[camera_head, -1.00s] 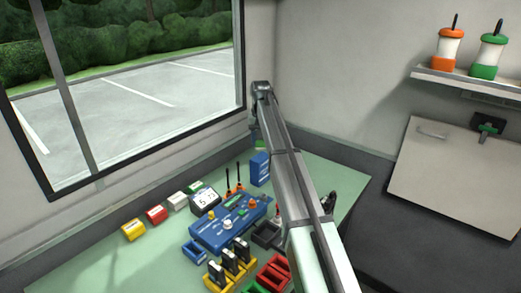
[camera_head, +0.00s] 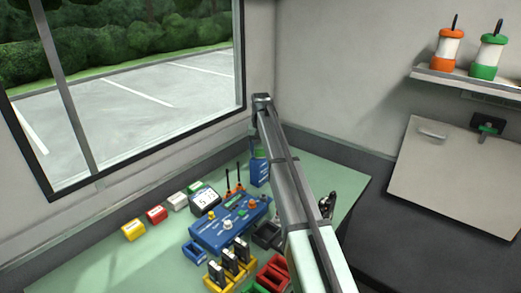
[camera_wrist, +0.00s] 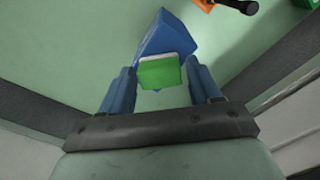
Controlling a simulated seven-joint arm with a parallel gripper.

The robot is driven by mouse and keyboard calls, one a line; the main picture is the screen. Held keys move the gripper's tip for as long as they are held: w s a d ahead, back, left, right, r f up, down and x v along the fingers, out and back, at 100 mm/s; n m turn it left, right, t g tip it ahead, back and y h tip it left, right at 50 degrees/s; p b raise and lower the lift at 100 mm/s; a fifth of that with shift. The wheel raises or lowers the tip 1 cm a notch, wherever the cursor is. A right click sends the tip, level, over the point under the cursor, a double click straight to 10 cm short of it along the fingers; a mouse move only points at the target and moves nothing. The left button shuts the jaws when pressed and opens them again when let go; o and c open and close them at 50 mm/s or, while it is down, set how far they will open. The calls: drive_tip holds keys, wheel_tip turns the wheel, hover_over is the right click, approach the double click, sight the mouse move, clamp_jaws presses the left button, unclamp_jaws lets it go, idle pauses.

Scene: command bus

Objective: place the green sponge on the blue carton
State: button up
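The green sponge (camera_wrist: 160,73) is between the two blue fingers of my gripper (camera_wrist: 160,70) in the wrist view, with the fingers close along its sides. The blue carton (camera_wrist: 165,33) shows behind and below it. In the head view the sponge (camera_head: 260,153) is right at the top of the upright blue carton (camera_head: 259,173). I cannot tell whether it touches the carton's top. My arm comes in from the lower right and hides part of the carton's right side.
A blue control box (camera_head: 230,222) with knobs stands left of the carton, near two orange-based dark rods (camera_head: 239,181). A meter (camera_head: 205,202) and small coloured blocks line the window side. Coloured bins stand in front. The bench right of my arm is mostly clear.

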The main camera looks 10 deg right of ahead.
sight(261, 150)
drive_tip(key=shift+o, duration=0.8)
wheel_tip(261, 150, up, 12)
drive_tip(key=shift+r, duration=0.15)
